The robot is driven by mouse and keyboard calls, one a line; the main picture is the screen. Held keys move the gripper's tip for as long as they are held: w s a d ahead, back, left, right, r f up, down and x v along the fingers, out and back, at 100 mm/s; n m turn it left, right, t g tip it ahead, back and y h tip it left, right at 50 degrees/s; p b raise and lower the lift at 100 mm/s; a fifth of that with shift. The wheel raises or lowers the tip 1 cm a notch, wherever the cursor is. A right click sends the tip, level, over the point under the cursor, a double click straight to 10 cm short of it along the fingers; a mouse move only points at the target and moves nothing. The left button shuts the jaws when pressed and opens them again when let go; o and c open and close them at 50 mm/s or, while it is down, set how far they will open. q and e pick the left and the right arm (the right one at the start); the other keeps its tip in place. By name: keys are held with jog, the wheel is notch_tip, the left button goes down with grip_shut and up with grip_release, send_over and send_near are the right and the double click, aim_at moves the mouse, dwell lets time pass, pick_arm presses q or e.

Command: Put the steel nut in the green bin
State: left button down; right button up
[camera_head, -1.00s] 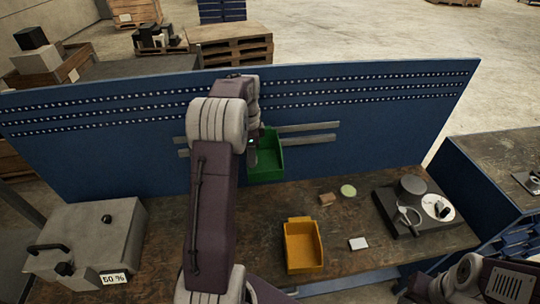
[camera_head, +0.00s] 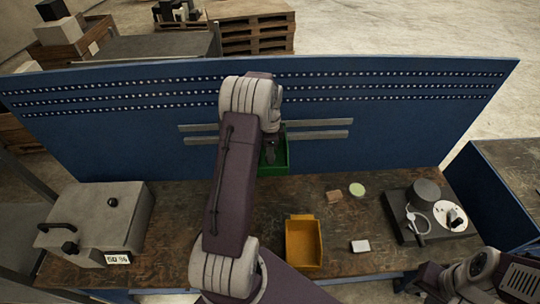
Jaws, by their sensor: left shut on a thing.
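The green bin (camera_head: 282,164) sits at the back of the bench against the blue panel, partly hidden behind my left arm. My left gripper (camera_head: 270,157) is over the bin's opening, pointing down. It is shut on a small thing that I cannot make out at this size. The steel nut is not visible as a separate object anywhere on the bench. My right arm shows at the lower right, but its gripper fingers cannot be seen.
A yellow bin (camera_head: 303,244) stands at the front middle, with a white block (camera_head: 360,246) to its right. A brown block (camera_head: 334,197) and pale green disc (camera_head: 357,190) lie behind. A grey box (camera_head: 98,225) is at left, a dark device (camera_head: 398,222) at right.

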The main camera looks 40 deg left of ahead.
pick_arm(q)
notch_tip(320, 180, down, 2)
jog(key=shift+s, duration=0.3)
jog(key=c, duration=1.1)
grip_release()
jog(key=shift+w+f, duration=0.15)
jog(key=shift+w, duration=0.05)
jog(key=shift+o, duration=0.2)
